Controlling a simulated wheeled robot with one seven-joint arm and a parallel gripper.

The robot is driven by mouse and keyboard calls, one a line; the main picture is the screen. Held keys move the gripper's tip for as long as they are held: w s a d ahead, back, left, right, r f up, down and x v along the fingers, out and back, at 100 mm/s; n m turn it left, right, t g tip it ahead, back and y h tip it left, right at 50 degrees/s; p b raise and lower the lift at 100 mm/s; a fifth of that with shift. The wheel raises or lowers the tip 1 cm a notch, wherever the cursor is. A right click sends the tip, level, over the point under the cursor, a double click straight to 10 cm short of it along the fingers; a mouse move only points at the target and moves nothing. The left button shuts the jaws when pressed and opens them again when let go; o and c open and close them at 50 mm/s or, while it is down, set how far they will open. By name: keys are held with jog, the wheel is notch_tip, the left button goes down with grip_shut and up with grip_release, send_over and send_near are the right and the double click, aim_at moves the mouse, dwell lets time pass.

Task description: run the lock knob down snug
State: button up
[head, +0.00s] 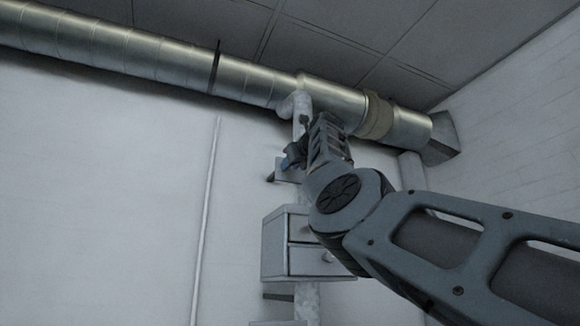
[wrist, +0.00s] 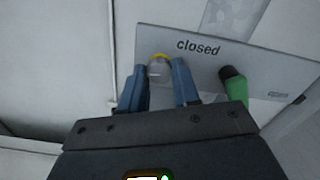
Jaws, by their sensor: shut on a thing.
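The lock knob (wrist: 159,71) is a small round grey knob with a yellow ring showing along its upper edge. It sits on a pale plate (wrist: 215,60) marked "closed" in the wrist view. My gripper (wrist: 158,86) has one blue finger on each side of the knob and is shut on it. In the head view my gripper (head: 290,160) is up against a small fixture below the duct; the knob is too small or hidden to make out there. How far the knob stands off the plate cannot be told.
A green handle (wrist: 233,88) stands on the plate just right of my right finger. In the head view a large metal duct (head: 150,55) runs under the ceiling above my gripper, and a grey drawer cabinet (head: 285,245) is below it. Open wall lies to the left.

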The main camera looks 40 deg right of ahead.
jog(key=shift+m, duration=0.3)
jog(key=o, duration=0.5)
jog(key=shift+f+m, duration=0.1)
jog(key=shift+m, duration=0.2)
jog(key=b+v, duration=0.3)
jog(key=v, duration=0.2)
dwell(0.4)
